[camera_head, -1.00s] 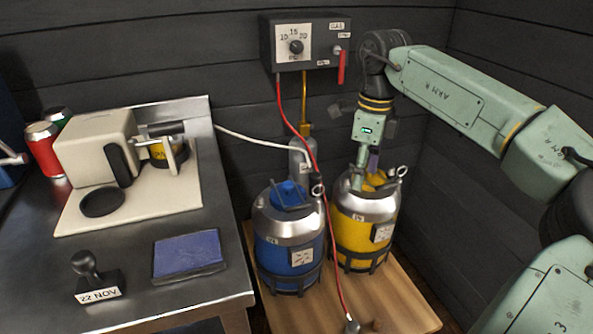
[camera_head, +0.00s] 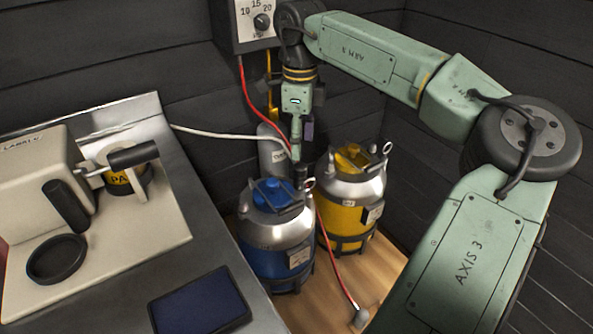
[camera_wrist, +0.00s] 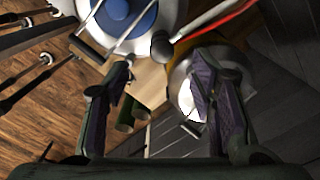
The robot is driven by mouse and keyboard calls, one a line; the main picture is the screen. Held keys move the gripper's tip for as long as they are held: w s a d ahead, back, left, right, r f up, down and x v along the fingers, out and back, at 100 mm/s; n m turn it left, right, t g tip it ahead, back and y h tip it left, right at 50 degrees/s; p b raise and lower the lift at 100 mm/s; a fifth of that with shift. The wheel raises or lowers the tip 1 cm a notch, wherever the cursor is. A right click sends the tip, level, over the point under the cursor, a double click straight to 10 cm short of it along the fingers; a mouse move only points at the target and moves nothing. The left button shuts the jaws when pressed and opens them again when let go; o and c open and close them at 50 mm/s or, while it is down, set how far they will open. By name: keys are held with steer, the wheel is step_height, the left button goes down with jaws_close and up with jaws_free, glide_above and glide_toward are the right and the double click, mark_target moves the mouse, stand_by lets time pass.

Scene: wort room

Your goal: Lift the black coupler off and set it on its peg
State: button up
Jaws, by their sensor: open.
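The black coupler (camera_head: 300,175) stands at the right side of the blue keg's top (camera_head: 272,208), partly hidden under my gripper (camera_head: 297,153). In the wrist view a round black knob that looks like the coupler (camera_wrist: 161,47) shows at the blue keg's edge, just beyond and between my fingertips (camera_wrist: 162,72). A pale hose and a red hose run up and right near it. My gripper points down, open and empty, just above the coupler. I cannot make out the coupler's peg.
A grey cylinder (camera_head: 271,143) stands behind. A red hose (camera_head: 334,262) runs down to a grey fitting (camera_head: 360,317). The metal bench (camera_head: 180,165) is at left.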

mark_target(301, 165)
step_height(301, 165, down, 9)
steer(key=shift+d+r+p, duration=0.1)
steer(key=shift+d+p, duration=0.05)
steer(key=shift+p, duration=0.85)
jaws_close()
